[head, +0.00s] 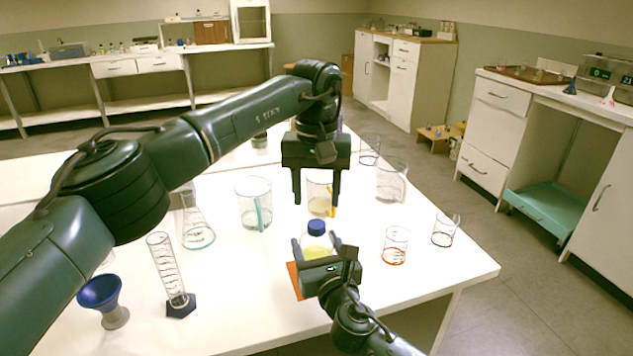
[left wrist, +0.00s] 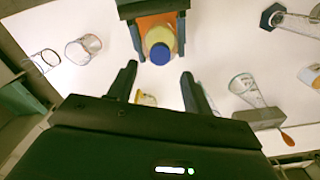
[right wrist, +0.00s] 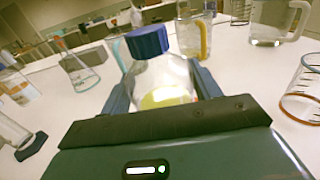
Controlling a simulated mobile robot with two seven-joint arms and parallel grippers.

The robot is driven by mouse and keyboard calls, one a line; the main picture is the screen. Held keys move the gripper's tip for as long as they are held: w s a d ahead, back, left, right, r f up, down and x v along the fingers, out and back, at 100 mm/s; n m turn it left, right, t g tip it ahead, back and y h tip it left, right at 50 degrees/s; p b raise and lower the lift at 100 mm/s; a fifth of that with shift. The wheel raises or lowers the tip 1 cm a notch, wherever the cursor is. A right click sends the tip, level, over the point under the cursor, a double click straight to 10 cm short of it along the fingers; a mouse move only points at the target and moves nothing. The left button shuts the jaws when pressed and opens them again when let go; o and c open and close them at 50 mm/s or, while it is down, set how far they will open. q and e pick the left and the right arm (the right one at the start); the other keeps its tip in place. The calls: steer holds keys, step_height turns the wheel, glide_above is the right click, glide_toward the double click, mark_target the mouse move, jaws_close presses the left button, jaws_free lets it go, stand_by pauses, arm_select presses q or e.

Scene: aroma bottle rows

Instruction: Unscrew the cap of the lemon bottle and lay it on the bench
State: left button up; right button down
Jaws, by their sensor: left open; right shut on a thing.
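The lemon bottle (head: 315,246) is clear glass with yellow liquid and stands upright on the bench (head: 240,290). Its blue cap (head: 316,227) is on its neck. My right gripper (head: 318,245) is shut around the bottle's body from the near side; the right wrist view shows the bottle (right wrist: 165,80) between its fingers. My left gripper (head: 316,200) is open and empty, pointing down above and beyond the bottle. In the left wrist view the cap (left wrist: 160,53) lies ahead of the open fingers, apart from them.
An orange mat (head: 294,281) lies under the bottle. Beakers (head: 396,246) stand to the right, and a large beaker (head: 254,204) and a flask (head: 198,232) to the left. A graduated cylinder (head: 168,270) and blue funnel (head: 100,291) are front left.

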mark_target(316, 224)
arm_select(q)
steer(key=shift+f, duration=3.1)
